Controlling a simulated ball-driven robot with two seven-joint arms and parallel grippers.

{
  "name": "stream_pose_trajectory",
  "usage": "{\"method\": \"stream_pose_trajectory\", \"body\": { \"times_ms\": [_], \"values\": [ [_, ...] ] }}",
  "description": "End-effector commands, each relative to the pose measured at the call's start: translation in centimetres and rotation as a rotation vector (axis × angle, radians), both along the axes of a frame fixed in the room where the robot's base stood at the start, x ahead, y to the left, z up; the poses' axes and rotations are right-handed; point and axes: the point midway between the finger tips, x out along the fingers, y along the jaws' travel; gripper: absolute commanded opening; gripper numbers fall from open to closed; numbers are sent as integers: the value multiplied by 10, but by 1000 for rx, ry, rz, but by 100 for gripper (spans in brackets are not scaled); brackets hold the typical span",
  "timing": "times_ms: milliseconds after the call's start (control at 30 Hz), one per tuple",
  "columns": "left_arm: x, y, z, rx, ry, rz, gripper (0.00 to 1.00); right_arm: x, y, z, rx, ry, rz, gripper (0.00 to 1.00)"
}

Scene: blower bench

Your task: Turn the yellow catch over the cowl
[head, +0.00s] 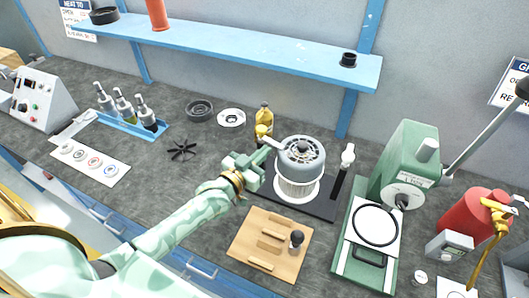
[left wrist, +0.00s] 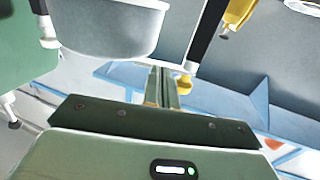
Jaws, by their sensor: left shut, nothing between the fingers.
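The grey round cowl (head: 301,158) sits on a white ribbed drum on a dark base in the head view. Its grey underside-up shape (left wrist: 110,28) fills the upper left of the left wrist view, which looks inverted. The yellow catch (head: 262,131) shows small at the cowl's left, partly hidden by my gripper. In the left wrist view the yellow catch (left wrist: 185,81) tops a black post, right beside my fingertips. I cannot tell if they touch. My left gripper (head: 271,143) is shut and empty, between catch and cowl. Its fingers (left wrist: 163,85) are together. My right gripper is out of view.
A second black post with a white knob (head: 347,155) stands right of the cowl. A yellow bottle (head: 265,112) stands behind the catch. A wooden board (head: 250,242) lies in front. A green press (head: 408,160) stands at right. A blue shelf (head: 240,44) runs above.

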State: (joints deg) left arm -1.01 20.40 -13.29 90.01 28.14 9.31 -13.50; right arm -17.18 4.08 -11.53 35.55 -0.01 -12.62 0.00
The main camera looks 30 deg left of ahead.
Motion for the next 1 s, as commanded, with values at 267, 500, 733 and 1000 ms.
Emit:
{"method": "stream_pose_trajectory", "body": {
  "times_ms": [267,500,733,1000],
  "values": [
    [10,-2,0,1,1,0,0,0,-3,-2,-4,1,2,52],
    [11,-3,1,1,0,0,0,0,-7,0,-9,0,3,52],
    [30,-14,3,1,-2,-1,0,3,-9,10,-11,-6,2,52],
    [31,-15,4,0,-7,-2,0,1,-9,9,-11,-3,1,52]
  ]
}}
